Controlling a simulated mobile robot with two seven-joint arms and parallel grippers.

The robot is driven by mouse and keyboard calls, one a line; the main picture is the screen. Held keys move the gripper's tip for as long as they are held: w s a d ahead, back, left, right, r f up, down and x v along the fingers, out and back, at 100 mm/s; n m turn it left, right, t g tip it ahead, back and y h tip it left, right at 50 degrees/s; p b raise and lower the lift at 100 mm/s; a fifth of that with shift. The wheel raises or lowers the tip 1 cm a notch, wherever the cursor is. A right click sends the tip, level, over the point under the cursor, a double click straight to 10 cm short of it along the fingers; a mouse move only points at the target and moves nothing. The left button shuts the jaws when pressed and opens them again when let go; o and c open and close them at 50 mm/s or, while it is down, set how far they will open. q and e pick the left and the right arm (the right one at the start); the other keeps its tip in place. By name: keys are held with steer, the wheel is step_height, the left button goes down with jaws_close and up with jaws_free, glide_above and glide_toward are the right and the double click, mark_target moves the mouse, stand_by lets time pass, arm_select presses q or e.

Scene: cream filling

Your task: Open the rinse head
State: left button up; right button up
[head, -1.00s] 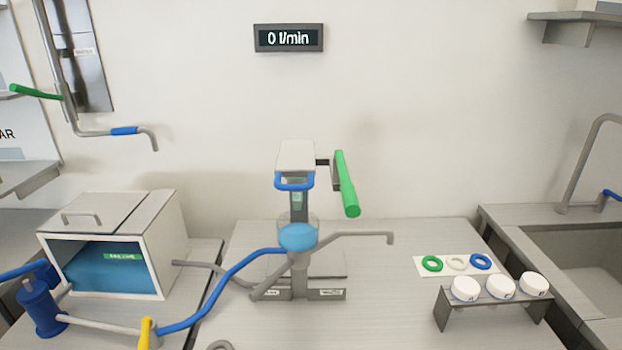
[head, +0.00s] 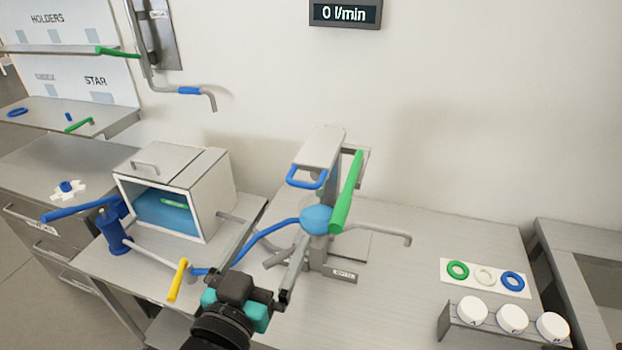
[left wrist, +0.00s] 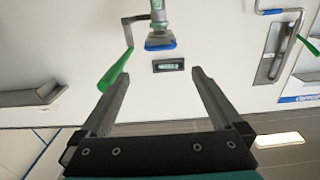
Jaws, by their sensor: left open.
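A grey stand machine (head: 320,147) stands on the middle counter. It has a blue loop handle (head: 306,180) at its front, a long green lever (head: 347,192) on its right and a round blue part (head: 316,219) below. I cannot tell which part is the rinse head. My left gripper (head: 271,242) is open and empty, low in front of the machine and apart from the handle and lever. In the left wrist view, the two fingers (left wrist: 160,73) are spread. The green lever (left wrist: 115,82) shows near the left finger, and the blue handle (left wrist: 161,44) lies beyond. My right gripper is not seen.
A box with blue contents (head: 176,192), a blue pump (head: 112,230) and a yellow handle (head: 178,280) are on the left. A blue pipe (head: 262,238) runs close to my left gripper. Coloured rings (head: 484,275) and white cups (head: 512,318) are on the right.

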mark_target(301, 186)
arm_select(q)
steer(key=p+x, duration=0.1)
steer(key=x, duration=1.4)
steer(key=shift+f, duration=0.15)
steer(key=shift+a, duration=0.1)
steer(key=shift+c, duration=0.2)
jaws_close()
